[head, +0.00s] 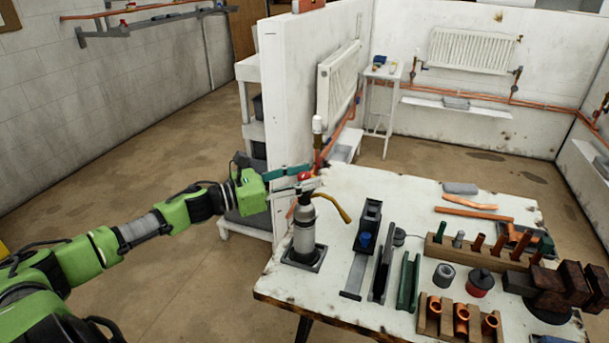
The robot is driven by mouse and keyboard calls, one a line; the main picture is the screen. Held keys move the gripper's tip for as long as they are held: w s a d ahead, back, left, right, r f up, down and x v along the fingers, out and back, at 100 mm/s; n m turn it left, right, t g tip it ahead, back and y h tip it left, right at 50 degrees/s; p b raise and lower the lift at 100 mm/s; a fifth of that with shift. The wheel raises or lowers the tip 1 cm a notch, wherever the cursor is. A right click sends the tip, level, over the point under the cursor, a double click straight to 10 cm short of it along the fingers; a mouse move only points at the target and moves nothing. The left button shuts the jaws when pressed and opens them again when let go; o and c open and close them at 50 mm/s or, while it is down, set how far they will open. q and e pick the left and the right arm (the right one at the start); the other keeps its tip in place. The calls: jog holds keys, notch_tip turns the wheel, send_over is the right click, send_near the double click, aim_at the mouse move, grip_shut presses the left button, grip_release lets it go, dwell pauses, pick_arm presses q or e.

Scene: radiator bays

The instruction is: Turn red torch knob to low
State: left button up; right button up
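The torch (304,234) stands upright in a dark square base at the table's left end. It has a grey cylinder, a red knob (304,176) on top and a brass-coloured nozzle tube (333,206) bending to the right. My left gripper (307,177) reaches in from the left at the height of the knob. One teal finger lies on its far side and one on its near side, so the knob shows between them. I cannot tell whether the fingers touch it. The knob's setting marks are too small to read. My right gripper is not in view.
The worn white table (330,292) holds dark and green metal channels (408,282), a wooden rack (470,252) of copper fittings, a red-and-black tin (480,283) and copper pipes (473,214). A white partition (292,110) with a radiator (338,85) stands behind the torch. Floor at left is clear.

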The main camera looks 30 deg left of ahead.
pick_arm(q)
jog(key=shift+w+d, duration=0.1)
grip_shut()
